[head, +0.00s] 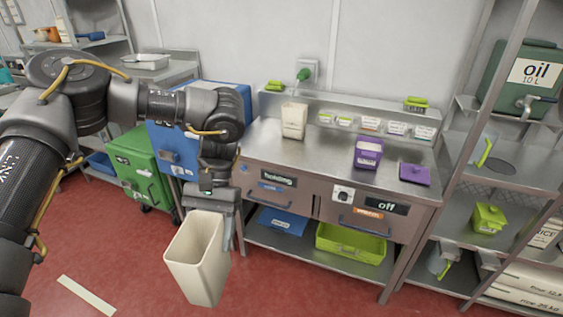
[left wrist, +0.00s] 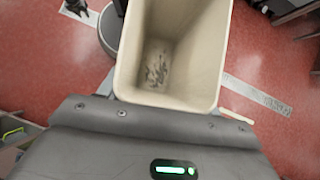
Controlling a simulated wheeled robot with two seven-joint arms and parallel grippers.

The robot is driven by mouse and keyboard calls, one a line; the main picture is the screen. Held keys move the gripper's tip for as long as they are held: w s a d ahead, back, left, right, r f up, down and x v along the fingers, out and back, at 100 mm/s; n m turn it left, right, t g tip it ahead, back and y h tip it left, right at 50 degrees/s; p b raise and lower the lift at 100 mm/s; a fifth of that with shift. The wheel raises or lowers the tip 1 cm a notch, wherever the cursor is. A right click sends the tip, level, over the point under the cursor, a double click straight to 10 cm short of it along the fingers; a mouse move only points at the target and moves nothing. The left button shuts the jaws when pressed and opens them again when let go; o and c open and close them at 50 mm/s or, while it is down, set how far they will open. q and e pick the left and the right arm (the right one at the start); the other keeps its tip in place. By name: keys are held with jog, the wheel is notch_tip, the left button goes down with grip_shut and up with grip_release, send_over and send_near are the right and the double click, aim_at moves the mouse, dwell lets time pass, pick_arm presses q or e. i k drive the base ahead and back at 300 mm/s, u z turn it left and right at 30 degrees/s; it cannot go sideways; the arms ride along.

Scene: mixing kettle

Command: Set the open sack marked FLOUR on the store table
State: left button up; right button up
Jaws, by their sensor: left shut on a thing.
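I cannot tell which surface is the store table. My right gripper is not in view.
The steel bench (head: 262,140) carries a cream container (head: 294,120), a purple tub (head: 368,153) and a purple lid (head: 414,174). A lime tray (head: 351,243) sits beneath. A green wheeled bin (head: 140,165) stands left. Right shelves hold an oil can (head: 520,85).

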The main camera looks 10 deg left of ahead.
aim_at(255, 144)
jog(key=z, duration=0.9)
jog(key=i, duration=1.5)
jog(key=u, duration=1)
jog(key=i, duration=0.45)
jog(key=u, duration=0.5)
